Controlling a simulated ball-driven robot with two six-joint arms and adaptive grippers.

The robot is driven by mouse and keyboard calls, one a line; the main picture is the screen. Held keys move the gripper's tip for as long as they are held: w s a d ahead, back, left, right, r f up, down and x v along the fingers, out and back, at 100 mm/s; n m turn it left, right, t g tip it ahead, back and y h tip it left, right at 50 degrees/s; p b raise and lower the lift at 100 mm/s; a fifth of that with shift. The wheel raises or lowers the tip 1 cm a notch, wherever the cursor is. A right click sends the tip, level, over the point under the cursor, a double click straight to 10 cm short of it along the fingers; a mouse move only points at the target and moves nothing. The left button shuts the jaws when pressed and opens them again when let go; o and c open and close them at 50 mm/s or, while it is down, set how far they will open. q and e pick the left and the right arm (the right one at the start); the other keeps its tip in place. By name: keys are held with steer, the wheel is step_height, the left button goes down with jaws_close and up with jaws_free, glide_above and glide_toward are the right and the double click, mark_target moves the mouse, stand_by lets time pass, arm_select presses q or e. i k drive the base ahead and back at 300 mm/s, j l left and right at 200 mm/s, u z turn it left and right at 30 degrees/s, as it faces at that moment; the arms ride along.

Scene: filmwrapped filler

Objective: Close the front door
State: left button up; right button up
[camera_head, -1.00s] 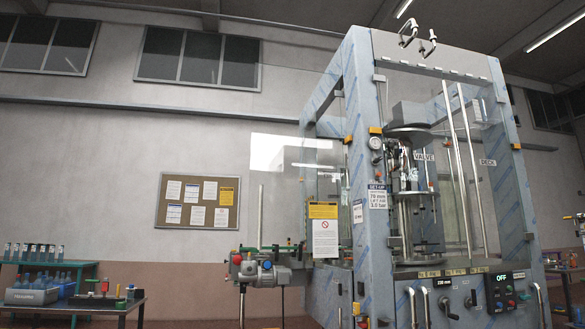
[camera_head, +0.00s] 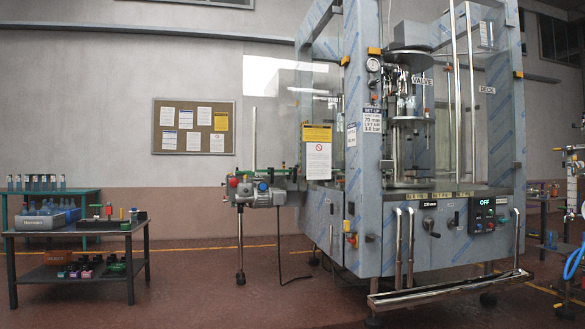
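The tall machine (camera_head: 368,225), with film-wrapped blue-grey posts, stands right of centre. Its upper front is a large see-through area, with the valve column (camera_head: 408,120) visible behind it. Two long chrome vertical bars (camera_head: 456,100) cross the right part of this front. I cannot clearly make out the clear front door's edges or tell how far it stands open. A control panel reading OFF (camera_head: 487,212) is at the lower right of the front. Neither of my grippers is in view.
A chrome rail (camera_head: 450,289) juts out low in front of the machine. A motor unit on a stand (camera_head: 257,190) extends left of it. A two-shelf table (camera_head: 75,232) is at far left. Equipment with a blue hose (camera_head: 573,260) stands at the right edge. Open floor lies between.

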mark_target(319, 155)
steer(key=i, duration=1.75)
steer(key=i+l+u, duration=0.1)
steer(key=i, duration=0.8)
steer(key=i+l, duration=0.1)
steer(key=i, duration=0.75)
steer(key=i+l, duration=0.1)
steer(key=i, duration=0.8)
steer(key=j+u, duration=0.05)
